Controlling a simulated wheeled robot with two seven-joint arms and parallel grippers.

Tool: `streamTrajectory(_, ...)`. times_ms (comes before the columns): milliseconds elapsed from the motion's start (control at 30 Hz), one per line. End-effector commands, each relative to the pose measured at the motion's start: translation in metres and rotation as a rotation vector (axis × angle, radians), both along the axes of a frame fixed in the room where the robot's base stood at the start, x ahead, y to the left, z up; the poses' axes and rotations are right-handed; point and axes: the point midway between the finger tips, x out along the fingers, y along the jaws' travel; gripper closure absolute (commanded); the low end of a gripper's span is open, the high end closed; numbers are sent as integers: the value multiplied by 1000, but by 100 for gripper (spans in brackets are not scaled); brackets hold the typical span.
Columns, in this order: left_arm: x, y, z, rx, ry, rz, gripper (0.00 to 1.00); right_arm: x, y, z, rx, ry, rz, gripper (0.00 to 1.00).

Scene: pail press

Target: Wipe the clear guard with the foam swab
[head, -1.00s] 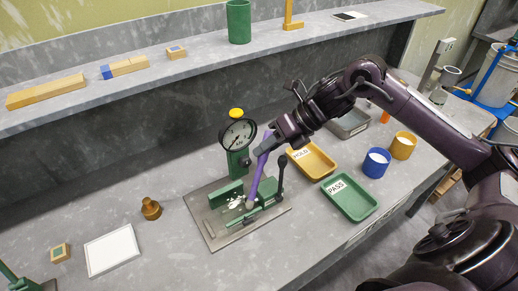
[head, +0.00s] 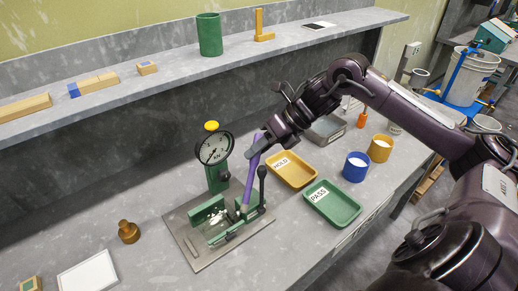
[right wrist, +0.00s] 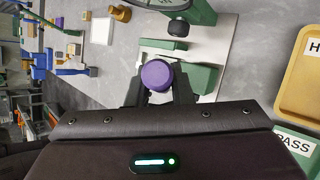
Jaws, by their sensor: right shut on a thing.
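My right gripper (head: 264,140) is shut on the upper part of a purple foam swab (head: 250,181), which slants down to the green press (head: 217,178) with its round dial. The swab's lower end is between the green blocks and the black-knobbed lever; I cannot tell whether it touches anything. In the right wrist view, the swab's round purple end (right wrist: 157,76) shows between the fingers. Pale white marks (head: 218,224) show between the green blocks on the press's grey base plate (head: 196,252). I cannot make out the clear guard's outline. My left gripper is out of view.
A yellow HOLD tray (head: 292,170) and a green PASS tray (head: 333,204) stand right of the press. A blue cup (head: 355,167) and a yellow cup (head: 380,148) are beyond. A brass weight (head: 129,232) and a white panel (head: 88,275) lie left. A shelf (head: 120,98) runs behind.

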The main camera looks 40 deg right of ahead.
Motion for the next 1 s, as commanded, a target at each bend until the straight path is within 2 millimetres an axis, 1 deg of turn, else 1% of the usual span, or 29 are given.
streamTrajectory(333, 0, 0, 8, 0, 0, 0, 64, -1, 32, 1, 2, -1, 3, 100)
streamTrajectory(567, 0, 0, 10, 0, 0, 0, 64, -1, 42, 0, 1, 0, 0, 100)
streamTrajectory(900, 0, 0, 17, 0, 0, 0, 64, -3, 72, 0, 3, -1, 3, 100)
streamTrajectory(1000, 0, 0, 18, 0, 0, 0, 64, -3, 78, -1, 1, -1, 0, 100)
